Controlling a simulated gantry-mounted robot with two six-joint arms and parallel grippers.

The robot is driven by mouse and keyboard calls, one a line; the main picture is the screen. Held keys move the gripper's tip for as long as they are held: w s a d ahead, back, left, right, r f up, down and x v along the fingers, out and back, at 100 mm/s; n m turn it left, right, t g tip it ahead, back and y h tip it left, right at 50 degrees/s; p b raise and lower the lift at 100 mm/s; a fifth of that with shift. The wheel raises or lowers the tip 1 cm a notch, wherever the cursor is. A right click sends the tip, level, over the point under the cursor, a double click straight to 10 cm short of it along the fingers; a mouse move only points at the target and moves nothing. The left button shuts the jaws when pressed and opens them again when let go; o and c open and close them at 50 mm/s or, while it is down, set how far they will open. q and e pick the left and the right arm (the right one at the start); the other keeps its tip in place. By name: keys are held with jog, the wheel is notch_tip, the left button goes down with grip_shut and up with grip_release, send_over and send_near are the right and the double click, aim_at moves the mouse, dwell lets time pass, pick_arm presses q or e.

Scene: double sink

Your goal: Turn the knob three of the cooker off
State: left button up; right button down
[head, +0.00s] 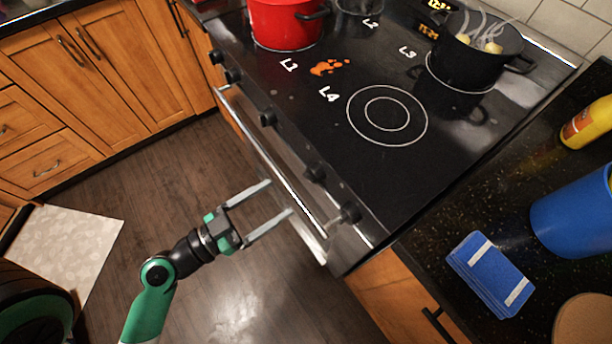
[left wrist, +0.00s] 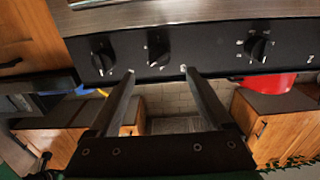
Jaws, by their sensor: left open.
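The cooker (head: 300,140) has a row of black knobs along its dark front panel. The middle knob (head: 268,118), the knob to its right (head: 314,173) and the right-end knob (head: 349,213) show clearly; two more sit farther back. No knob number is readable. My left gripper (head: 281,197) is open and empty, in front of the panel, pointing at its right part. In the left wrist view, one knob (left wrist: 158,50) lies beyond and between the fingertips (left wrist: 158,70), apart from them. Other knobs sit at either side (left wrist: 103,62) (left wrist: 258,48). My right gripper is not in view.
A bar handle (head: 265,155) runs along the cooker front below the knobs. A red pot (head: 285,22) and a black pot (head: 478,55) stand on the hob, with an orange spill (head: 330,67). The floor before the cooker is clear.

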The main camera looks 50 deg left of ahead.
aim_at(307, 179)
pick_arm(q)
jog(key=w+p, duration=0.1)
jog(key=w, duration=0.1)
jog(key=w+p, duration=0.1)
jog(key=w, duration=0.2)
jog(key=w+p, duration=0.1)
jog(key=w, duration=0.2)
jog(key=shift+w+d+r, duration=0.1)
jog(key=shift+d+r, duration=0.1)
jog(key=shift+d, duration=0.05)
jog(key=shift+w+f, duration=0.1)
jog(key=shift+w, duration=0.35)
grip_shut()
